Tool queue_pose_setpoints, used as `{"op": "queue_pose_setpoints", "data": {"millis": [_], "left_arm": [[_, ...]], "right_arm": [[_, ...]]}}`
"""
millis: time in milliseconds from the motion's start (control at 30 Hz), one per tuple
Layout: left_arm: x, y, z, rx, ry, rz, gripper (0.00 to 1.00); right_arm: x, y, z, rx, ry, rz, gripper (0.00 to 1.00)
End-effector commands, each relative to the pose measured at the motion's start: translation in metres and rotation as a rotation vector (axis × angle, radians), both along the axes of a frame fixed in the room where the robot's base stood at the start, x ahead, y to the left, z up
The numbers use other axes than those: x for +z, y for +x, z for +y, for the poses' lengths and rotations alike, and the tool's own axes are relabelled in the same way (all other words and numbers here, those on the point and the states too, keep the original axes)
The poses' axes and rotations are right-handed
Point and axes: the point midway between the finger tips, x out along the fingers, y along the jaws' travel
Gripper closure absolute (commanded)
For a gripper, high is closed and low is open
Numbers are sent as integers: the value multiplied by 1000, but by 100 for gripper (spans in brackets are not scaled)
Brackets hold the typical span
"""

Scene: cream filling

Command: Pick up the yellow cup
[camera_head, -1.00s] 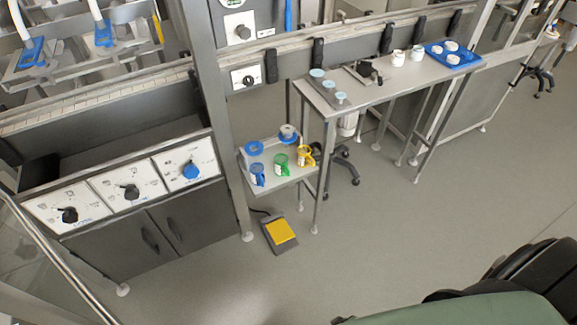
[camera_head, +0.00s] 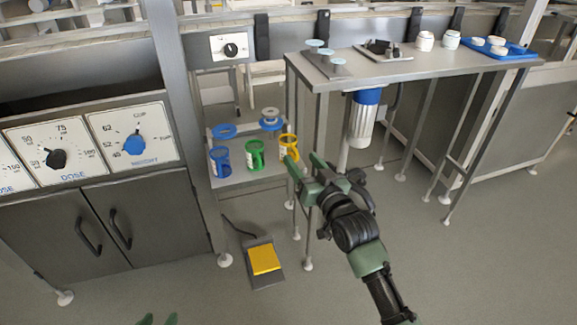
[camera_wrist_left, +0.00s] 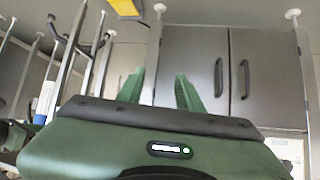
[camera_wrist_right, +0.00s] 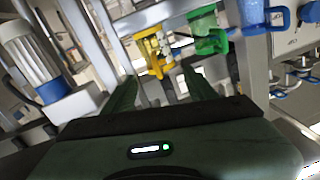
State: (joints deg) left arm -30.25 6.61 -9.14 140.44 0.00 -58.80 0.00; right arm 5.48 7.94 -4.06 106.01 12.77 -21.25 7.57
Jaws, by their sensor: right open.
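The yellow cup (camera_head: 288,146) stands at the right end of a row of cups on the small low shelf, under the corner of the higher table. My right gripper (camera_head: 303,163) is open and empty, close to it on its right and near side. In the right wrist view the yellow cup (camera_wrist_right: 148,48) shows ahead of and between the open fingers (camera_wrist_right: 162,88), apart from them. My left gripper (camera_wrist_left: 159,90) is open and empty in its wrist view, facing the floor and cabinet doors. In the head view only its tips (camera_head: 157,320) show at the bottom edge.
A green cup (camera_head: 255,156) and a blue cup (camera_head: 220,162) stand left of the yellow cup. Blue rings (camera_head: 224,131) lie behind. The higher table (camera_head: 420,66) and its legs are close to my right arm. A yellow pedal (camera_head: 264,259) lies on the floor.

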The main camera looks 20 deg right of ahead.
Motion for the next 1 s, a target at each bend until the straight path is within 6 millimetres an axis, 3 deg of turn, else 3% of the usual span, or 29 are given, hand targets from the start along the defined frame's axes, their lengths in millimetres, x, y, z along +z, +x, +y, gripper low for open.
{"op": "queue_pose_setpoints", "data": {"millis": [467, 800, 1000], "left_arm": [[39, 32, -14, -17, -56, -240, 64], [98, 56, -29, -38, -133, -557, 64], [111, 58, -31, -41, -149, -618, 64]], "right_arm": [[3, 34, 5, 1, 1, -9, 44], [4, 69, 9, 1, 2, -10, 44], [5, 76, 10, 0, 2, -8, 44]]}}
